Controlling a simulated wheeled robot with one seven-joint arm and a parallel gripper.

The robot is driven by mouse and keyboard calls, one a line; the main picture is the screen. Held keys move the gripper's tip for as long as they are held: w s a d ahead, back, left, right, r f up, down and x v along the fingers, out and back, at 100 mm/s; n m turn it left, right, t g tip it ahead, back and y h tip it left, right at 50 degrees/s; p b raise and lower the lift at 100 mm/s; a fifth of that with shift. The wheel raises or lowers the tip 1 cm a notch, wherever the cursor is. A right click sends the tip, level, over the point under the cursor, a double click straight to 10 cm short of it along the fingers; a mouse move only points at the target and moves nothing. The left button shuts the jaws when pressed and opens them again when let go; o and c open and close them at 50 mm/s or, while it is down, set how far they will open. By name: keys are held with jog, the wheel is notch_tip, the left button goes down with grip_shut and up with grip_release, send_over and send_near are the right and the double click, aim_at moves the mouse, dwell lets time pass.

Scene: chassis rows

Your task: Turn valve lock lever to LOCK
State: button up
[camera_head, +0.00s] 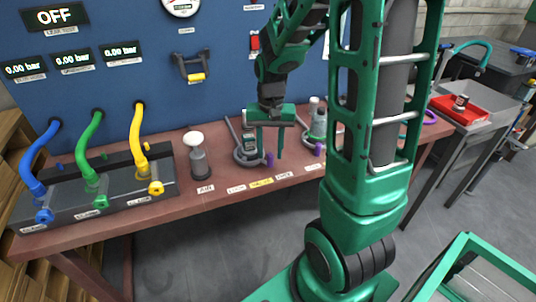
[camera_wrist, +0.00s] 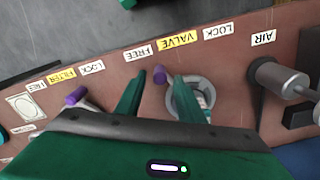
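The valve lock lever ends in a purple tip (camera_head: 269,158), which also shows in the wrist view (camera_wrist: 159,74). Its round grey base (camera_head: 247,153) is partly covered by my gripper. The tip points to the bench's front edge, nearer the FREE label (camera_wrist: 139,55) than the LOCK label (camera_wrist: 217,31), with the yellow VALVE label (camera_wrist: 177,43) between these. My gripper (camera_head: 269,155) is open and points down over the lever, one finger on each side of the purple tip in the wrist view (camera_wrist: 159,77). I cannot tell whether either finger touches it.
A similar filter lever (camera_wrist: 76,96) with a purple tip stands close by. A white-topped air plunger (camera_head: 196,152) stands on the other side. Blue, green and yellow hoses (camera_head: 138,130) occupy the bench's left end. The blue panel (camera_head: 130,75) rises behind.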

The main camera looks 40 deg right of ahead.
jog(key=shift+f, duration=1)
grip_shut()
